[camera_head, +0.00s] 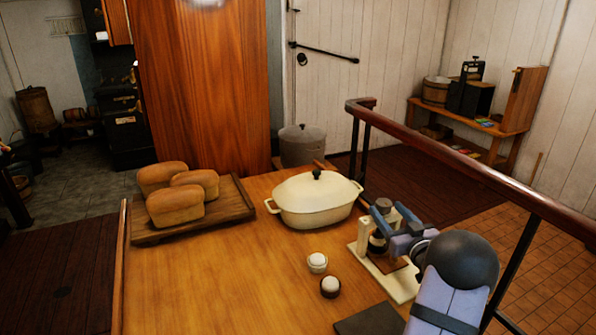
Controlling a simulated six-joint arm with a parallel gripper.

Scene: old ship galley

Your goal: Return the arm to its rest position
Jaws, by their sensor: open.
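My arm comes in from the lower right of the head view. It reaches left and away over the right side of the wooden table (215,285). My gripper (384,222) is open, at the arm's far end, over or beside a cream wooden stand (402,284). It partly hides the stand, and I cannot tell whether they touch. I see nothing clearly held in the jaws. The fingertips are small and partly overlapped by the stand's parts.
A lidded cream pot (313,202) stands just left of the gripper. Two small white-topped cups, one pale (317,263) and one dark (330,287), stand nearer. Bread loaves (176,206) lie on a board (148,236). A railing (445,155) runs along the right. The table's front left is clear.

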